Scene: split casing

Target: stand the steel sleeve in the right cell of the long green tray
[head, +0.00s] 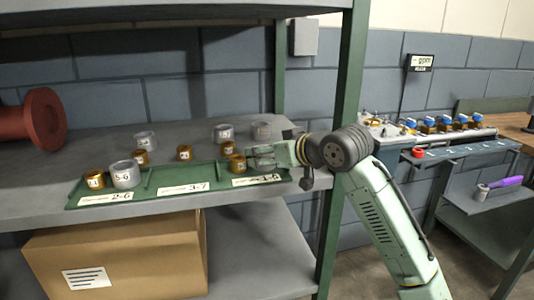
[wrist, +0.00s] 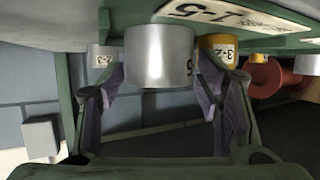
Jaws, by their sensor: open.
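The long green tray (head: 150,188) lies along the shelf's front edge, with labelled cells. My gripper (head: 262,156) is at its right cell, above the label reading about 1-5. In the upside-down wrist view, a steel sleeve (wrist: 158,58) is between the open fingers of my gripper (wrist: 172,74). It looks upright, its base at the green tray (wrist: 235,38); the exact contact is hidden. A brass sleeve (head: 237,163) stands just left of my gripper in the right cell; it also shows in the wrist view (wrist: 216,45). In the head view my fingers largely cover the steel sleeve.
In the left cell stand a steel sleeve (head: 125,174) and a brass one (head: 95,180). Behind the tray are more steel (head: 145,140) and brass sleeves (head: 184,153). A green post (head: 347,90) rises close to my arm. The middle cell looks empty.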

